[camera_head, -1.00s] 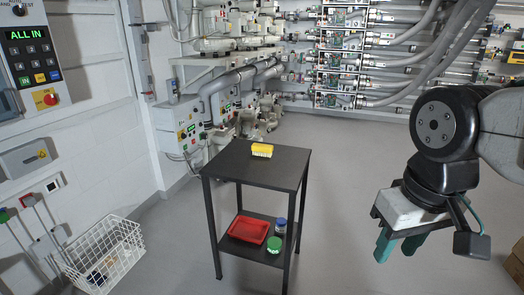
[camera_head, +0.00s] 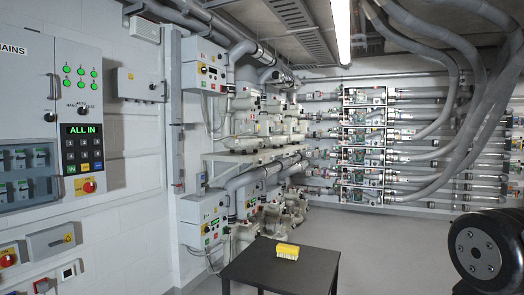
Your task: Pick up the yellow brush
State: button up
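The yellow brush (camera_head: 287,250) lies on top of a small black table (camera_head: 250,266), towards its far side. Its pale bristles point down onto the tabletop. Only the upper part of the table shows at the bottom of the head view. A dark round joint of my arm (camera_head: 485,251) shows at the lower right corner. My gripper is below the picture edge and cannot be seen. Nothing is seen touching the brush.
A control panel (camera_head: 83,150) and grey boxes line the left wall. Machines and pipes (camera_head: 265,130) stand behind the table. A rack of tubes (camera_head: 362,140) fills the back wall. Grey floor (camera_head: 380,240) is clear right of the table.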

aim_at(283, 250)
jog(key=u, duration=0.35)
jog(key=i, duration=0.4)
jog(key=u, duration=0.9)
jog(key=i, duration=1.5)
jog(key=z, duration=0.65)
jog(key=i, duration=0.6)
jog(key=z, duration=0.9)
jog(key=i, duration=0.3)
jog(key=z, duration=0.3)
